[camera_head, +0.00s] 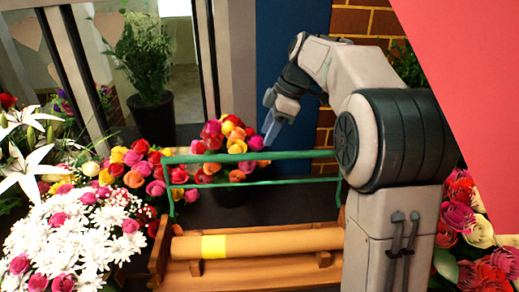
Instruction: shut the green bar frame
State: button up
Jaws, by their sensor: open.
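The green bar frame (238,157) stands raised above a wooden cradle (185,276). Its long top bar and a thinner lower bar run left to right, and its left side bar comes down to the cradle. Its right end is partly hidden by my arm. A brown roll (270,241) with a yellow band lies in the cradle below the frame. My gripper (268,116) is open and appears empty, above the top bar in the picture and right of its middle. Its lower finger ends close to the bar in the picture; I cannot tell whether they touch.
A bunch of roses (225,135) shows behind the frame, close to my gripper. White flowers (75,240) crowd the left, and more roses (480,245) fill the lower right. A potted green plant (150,95) stands at the back. A red panel (470,70) covers the upper right corner.

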jog(key=x, duration=0.6)
jog(key=shift+a+f, duration=0.1)
jog(key=shift+f, duration=0.15)
grip_shut()
